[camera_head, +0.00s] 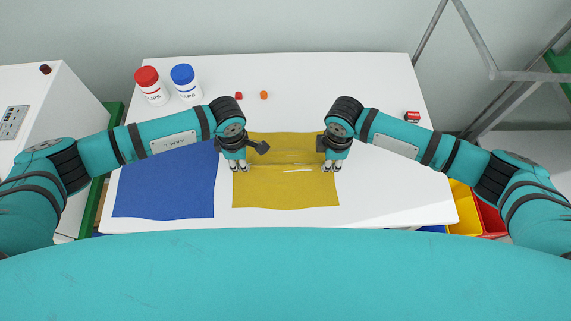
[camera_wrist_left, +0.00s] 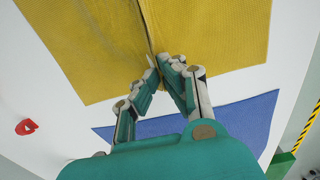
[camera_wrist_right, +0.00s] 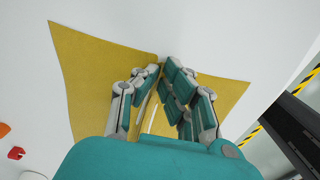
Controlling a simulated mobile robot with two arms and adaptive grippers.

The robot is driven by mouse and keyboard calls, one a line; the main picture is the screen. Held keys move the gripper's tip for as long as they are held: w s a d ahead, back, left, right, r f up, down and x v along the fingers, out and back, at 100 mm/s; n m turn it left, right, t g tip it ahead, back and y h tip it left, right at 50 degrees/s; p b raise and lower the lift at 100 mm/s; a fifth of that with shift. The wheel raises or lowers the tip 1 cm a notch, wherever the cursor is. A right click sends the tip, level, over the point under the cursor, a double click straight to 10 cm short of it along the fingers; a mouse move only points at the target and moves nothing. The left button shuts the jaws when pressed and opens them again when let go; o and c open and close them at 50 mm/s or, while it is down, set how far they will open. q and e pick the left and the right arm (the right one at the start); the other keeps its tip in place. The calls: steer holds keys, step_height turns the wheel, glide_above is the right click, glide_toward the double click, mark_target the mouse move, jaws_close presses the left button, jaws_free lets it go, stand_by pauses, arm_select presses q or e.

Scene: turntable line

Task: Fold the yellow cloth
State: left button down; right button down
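The yellow cloth (camera_head: 285,195) lies spread on the white table, with a raised crease running across its middle between my grippers. My left gripper (camera_head: 240,168) is at its left edge, and my right gripper (camera_head: 330,167) is at its right edge. In the left wrist view the fingertips (camera_wrist_left: 163,62) come together on the cloth (camera_wrist_left: 90,50), where a ridge runs out from them. In the right wrist view the fingertips (camera_wrist_right: 165,66) close on the edge of the cloth (camera_wrist_right: 85,80), which is drawn in there. The fingers hide the pinched parts.
A blue cloth (camera_head: 165,185) lies flat just left of the yellow one. A red-capped jar (camera_head: 152,88) and a blue-capped jar (camera_head: 186,84) stand at the back left. Small red (camera_head: 239,96) and orange (camera_head: 264,95) pieces lie behind. The table's right side is mostly clear.

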arm_select(q)
steer(key=shift+s+a+f, duration=0.1)
steer(key=shift+s+f, duration=0.05)
steer(key=shift+f, duration=0.05)
arm_select(e)
steer(key=shift+s+d+f, duration=0.15)
steer(key=shift+f, duration=0.05)
